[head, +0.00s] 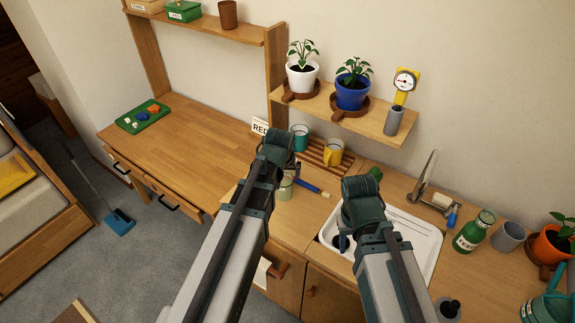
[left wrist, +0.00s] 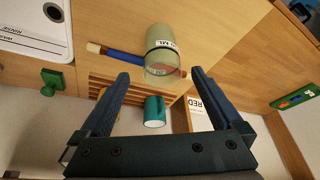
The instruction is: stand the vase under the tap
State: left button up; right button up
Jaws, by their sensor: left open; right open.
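A pale green, see-through vessel with a dark band and a label, apparently the vase (head: 286,190), stands on the wooden counter left of the sink. In the left wrist view the vase (left wrist: 160,55) appears between and just beyond the fingertips, with a gap on each side. My left gripper (head: 277,152) is open and empty; its arm partly hides the vase in the head view. The metal tap (head: 428,175) rises behind the white sink (head: 427,240). My right gripper (head: 362,195) is open over the sink's left part and hides some of it.
A blue brush-like tool (head: 308,186) lies by the vase. Teal (head: 299,137) and yellow (head: 334,152) mugs stand on a slatted rack behind. A green bottle (head: 474,231) and grey cup (head: 509,236) stand right of the sink. The left desk is mostly clear.

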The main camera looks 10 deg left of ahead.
pick_arm(q)
jog(key=b, duration=0.8)
send_near(284, 179)
notch_tip(284, 179, down, 4)
pick_arm(e)
jog(key=f, duration=0.7)
jog(key=shift+w, duration=0.25)
pick_arm(q)
jog(key=shift+s+d+f, duration=0.1)
jog(key=shift+f, duration=0.05)
pick_arm(e)
jog(key=shift+f, duration=0.2)
pick_arm(q)
jog(key=shift+f, duration=0.1)
jog(key=b+x, duration=0.4)
jog(key=x, duration=0.1)
jog(key=shift+b, duration=0.4)
pick_arm(e)
notch_tip(284, 179, down, 5)
jog(key=shift+r, duration=0.2)
